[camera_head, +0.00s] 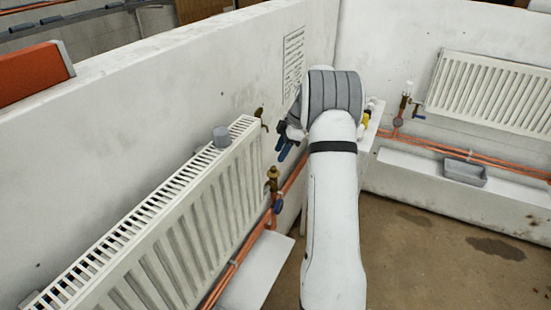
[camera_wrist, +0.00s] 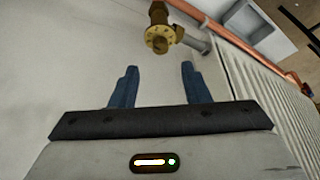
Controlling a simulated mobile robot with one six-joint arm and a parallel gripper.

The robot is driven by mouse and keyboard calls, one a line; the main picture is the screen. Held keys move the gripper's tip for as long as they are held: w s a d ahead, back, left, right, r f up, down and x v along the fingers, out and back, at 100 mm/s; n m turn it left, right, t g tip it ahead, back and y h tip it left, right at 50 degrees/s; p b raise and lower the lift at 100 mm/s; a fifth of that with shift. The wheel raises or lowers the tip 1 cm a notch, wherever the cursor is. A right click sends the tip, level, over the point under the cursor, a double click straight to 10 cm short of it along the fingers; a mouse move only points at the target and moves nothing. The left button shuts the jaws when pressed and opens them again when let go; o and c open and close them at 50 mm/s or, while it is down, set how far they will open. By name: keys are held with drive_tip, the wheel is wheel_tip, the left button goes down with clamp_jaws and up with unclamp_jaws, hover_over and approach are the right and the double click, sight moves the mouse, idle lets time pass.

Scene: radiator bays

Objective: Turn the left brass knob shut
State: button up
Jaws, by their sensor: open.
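The left brass knob (camera_head: 273,173) tops a valve at the near radiator's right end, with a blue part on the pipe below it. In the wrist view the round brass knob (camera_wrist: 159,38) lies just beyond the fingertips, roughly centred between them. My gripper (camera_head: 284,147) is open and empty, its blue fingers a little above and right of the knob in the head view. The wrist view also shows my gripper (camera_wrist: 159,67), both fingers apart and not touching the knob.
The left radiator (camera_head: 170,215) carries a grey cylinder (camera_head: 221,137). Another brass fitting (camera_head: 260,117) is on the wall above. Copper pipes (camera_head: 291,182) run below. A white shelf (camera_head: 256,272) sits low. The right bay has a radiator (camera_head: 495,92), brass valve (camera_head: 404,102) and grey tray (camera_head: 465,172).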

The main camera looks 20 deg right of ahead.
sight(274, 168)
drive_tip(key=shift+p+x, duration=0.5)
drive_tip(key=shift+x, duration=2.65)
drive_tip(key=shift+s+d, duration=0.1)
drive_tip(key=shift+d, duration=0.1)
clamp_jaws()
